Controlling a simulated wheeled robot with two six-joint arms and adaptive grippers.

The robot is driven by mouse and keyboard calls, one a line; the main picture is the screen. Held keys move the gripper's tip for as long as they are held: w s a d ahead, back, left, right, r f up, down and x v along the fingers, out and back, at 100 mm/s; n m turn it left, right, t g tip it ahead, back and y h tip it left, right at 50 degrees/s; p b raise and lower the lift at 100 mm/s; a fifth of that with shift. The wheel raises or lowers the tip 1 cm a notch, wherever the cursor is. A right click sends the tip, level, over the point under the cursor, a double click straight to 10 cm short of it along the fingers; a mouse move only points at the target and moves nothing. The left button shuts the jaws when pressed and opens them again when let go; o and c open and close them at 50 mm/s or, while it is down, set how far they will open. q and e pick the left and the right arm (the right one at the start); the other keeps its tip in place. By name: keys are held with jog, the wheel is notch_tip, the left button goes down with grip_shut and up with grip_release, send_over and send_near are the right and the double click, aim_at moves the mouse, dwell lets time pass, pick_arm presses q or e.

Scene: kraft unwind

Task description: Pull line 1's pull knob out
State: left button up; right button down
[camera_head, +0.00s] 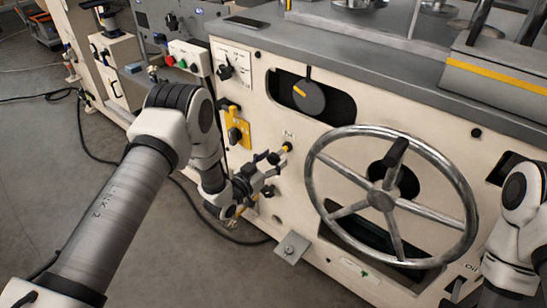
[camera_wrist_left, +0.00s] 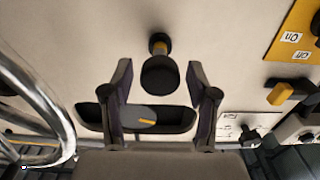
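A black pull knob with a yellow collar (camera_wrist_left: 159,72) sticks out of the cream panel in the left wrist view. In the head view its yellow collar (camera_head: 287,147) shows just right of my left gripper (camera_head: 272,170). The left gripper (camera_wrist_left: 160,70) is open, with one finger on each side of the knob head and a visible gap on both sides. I cannot read a line number by the knob. My right arm shows at the right edge of the head view; its gripper is not clear there.
A large metal handwheel (camera_head: 316,172) stands out from the panel right of the knob. A yellow switch plate (camera_head: 237,117) is to the left, and a small metal bracket (camera_head: 292,247) juts out below.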

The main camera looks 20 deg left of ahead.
pick_arm(q)
jog(key=v, duration=1.2)
